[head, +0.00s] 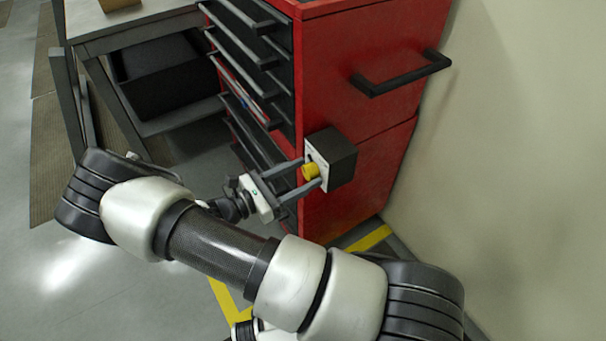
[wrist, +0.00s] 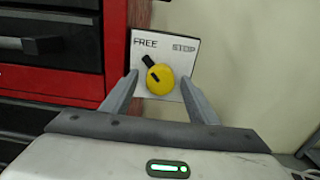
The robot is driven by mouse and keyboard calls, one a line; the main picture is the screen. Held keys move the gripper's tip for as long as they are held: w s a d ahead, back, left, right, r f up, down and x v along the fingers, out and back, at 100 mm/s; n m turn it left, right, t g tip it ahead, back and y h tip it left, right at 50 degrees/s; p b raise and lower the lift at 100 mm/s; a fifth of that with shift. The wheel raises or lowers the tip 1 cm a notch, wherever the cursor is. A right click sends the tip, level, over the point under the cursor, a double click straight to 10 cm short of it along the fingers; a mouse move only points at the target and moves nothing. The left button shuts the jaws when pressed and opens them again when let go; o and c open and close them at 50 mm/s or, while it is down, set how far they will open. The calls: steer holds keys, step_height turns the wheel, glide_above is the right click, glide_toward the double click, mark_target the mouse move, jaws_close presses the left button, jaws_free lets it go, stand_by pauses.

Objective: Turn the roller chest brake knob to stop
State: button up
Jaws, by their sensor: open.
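The red roller chest (head: 345,60) stands against the wall with a black box (head: 338,157) on its side. The yellow brake knob (head: 310,171) sits on the box's white face plate. In the wrist view the knob (wrist: 160,80) has a black pointer directed up and left, toward the word FREE on the plate (wrist: 184,62); STOP is at the upper right. My gripper (head: 308,175) is open in front of the plate, with a finger on either side of the knob. In the wrist view my gripper's fingertips (wrist: 159,82) flank the knob with gaps visible; contact is not clear.
A black handle (head: 402,74) sticks out from the chest's side above the box. Several dark drawers (head: 245,60) face left, beside a grey bench (head: 140,40). The wall (head: 520,150) is close on the right. Yellow tape (head: 368,239) marks the floor.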

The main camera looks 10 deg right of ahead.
steer(key=shift+d, duration=0.2)
steer(key=c, duration=1)
steer(key=shift+c, duration=0.2)
